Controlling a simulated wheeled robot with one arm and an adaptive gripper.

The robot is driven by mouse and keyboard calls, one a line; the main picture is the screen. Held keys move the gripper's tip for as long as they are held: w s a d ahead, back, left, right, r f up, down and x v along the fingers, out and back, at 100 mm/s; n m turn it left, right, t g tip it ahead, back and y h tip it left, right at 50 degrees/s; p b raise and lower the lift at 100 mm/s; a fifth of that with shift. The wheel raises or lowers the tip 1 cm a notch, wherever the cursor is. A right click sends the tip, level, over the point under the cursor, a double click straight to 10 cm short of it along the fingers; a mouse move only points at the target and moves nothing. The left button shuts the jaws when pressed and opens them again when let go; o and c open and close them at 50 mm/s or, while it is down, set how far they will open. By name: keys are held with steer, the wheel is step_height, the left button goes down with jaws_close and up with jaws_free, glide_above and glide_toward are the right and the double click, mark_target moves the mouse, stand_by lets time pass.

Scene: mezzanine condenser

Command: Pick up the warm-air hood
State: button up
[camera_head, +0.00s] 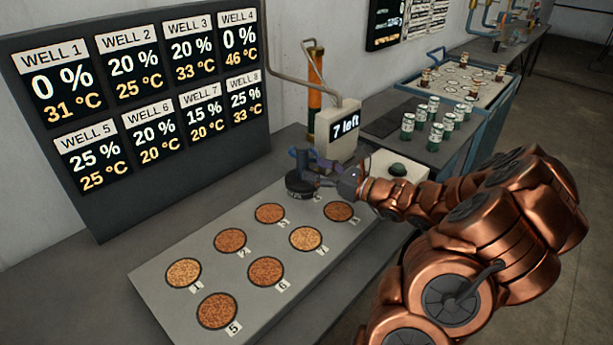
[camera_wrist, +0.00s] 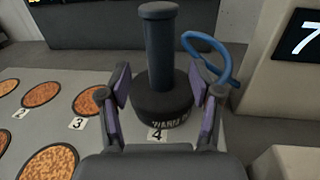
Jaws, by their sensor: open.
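The warm-air hood (camera_wrist: 163,107) is a dark round base lettered "WARM", with a blue-grey upright post and a blue loop at its right. In the wrist view it stands upright at label 4 on the well plate. In the head view the hood (camera_head: 299,187) sits at the far end of the plate, partly hidden by my gripper. My gripper (camera_wrist: 160,100) is open, its two purple-padded fingers on either side of the hood's lower post and base. I see gaps between the pads and the post. My gripper (camera_head: 318,167) also shows in the head view.
The grey plate (camera_head: 152,273) holds several round brown-filled wells. A display board (camera_head: 150,100) stands at the left. Several green canisters (camera_head: 434,137) stand on the right.

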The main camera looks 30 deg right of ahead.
mark_target(303, 163)
steer(key=shift+p+x, duration=0.55)
steer(key=shift+x, duration=2)
steer(key=shift+d, duration=0.1)
jaws_close()
